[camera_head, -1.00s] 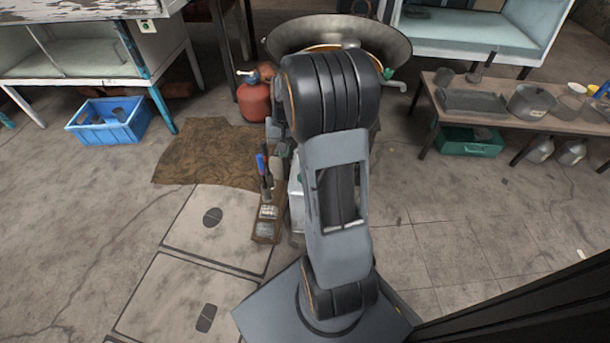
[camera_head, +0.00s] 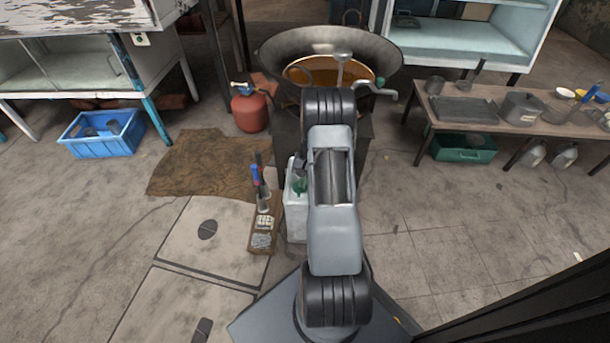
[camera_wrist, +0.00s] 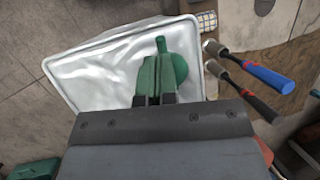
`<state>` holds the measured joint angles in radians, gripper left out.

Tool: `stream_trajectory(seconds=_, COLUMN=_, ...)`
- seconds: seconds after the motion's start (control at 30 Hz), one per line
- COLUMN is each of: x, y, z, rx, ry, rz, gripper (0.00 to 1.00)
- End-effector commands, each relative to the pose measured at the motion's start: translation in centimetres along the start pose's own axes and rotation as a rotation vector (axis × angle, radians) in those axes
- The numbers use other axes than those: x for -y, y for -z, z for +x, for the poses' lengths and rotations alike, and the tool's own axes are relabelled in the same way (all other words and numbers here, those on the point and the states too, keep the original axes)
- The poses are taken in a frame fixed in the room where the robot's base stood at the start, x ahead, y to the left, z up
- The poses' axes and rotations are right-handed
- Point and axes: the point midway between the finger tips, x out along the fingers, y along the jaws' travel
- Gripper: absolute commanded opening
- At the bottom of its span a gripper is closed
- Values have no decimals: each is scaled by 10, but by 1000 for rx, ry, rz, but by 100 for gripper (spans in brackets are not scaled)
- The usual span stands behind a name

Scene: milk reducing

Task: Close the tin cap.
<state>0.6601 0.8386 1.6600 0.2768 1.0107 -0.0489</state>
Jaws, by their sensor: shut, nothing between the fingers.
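The tin (camera_wrist: 100,68) is a pale, silvery-white box with a crinkled top and a rim, standing on the floor below my gripper in the wrist view. Its green cap (camera_wrist: 178,68) sits on the right part of the top. I cannot tell how far the cap is open. My gripper (camera_wrist: 154,98) is shut with nothing between its fingers, and its tips overlap the near side of the green cap in this view. Contact cannot be told.
A wooden tray (camera_head: 261,238) with blue- and black-handled tools stands left of the tin. A large wok (camera_head: 390,65) on a stand is behind it, with a red gas cylinder (camera_head: 250,113) to the left. A bench with pans (camera_head: 460,108) stands right. Floor right of the tin is clear.

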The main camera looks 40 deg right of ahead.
Motion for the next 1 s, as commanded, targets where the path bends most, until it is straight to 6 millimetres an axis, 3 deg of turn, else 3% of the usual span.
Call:
stream_trajectory(seconds=0.2, x=0, y=0, z=25, rx=0, ry=-1, rz=-1, gripper=0)
stream_trajectory(seconds=0.77, x=0, y=0, z=32, rx=0, ry=0, rz=-1, gripper=0)
stream_trajectory(seconds=1.0, x=-2, y=-2, z=53, rx=2, ry=-2, rz=-2, gripper=0)
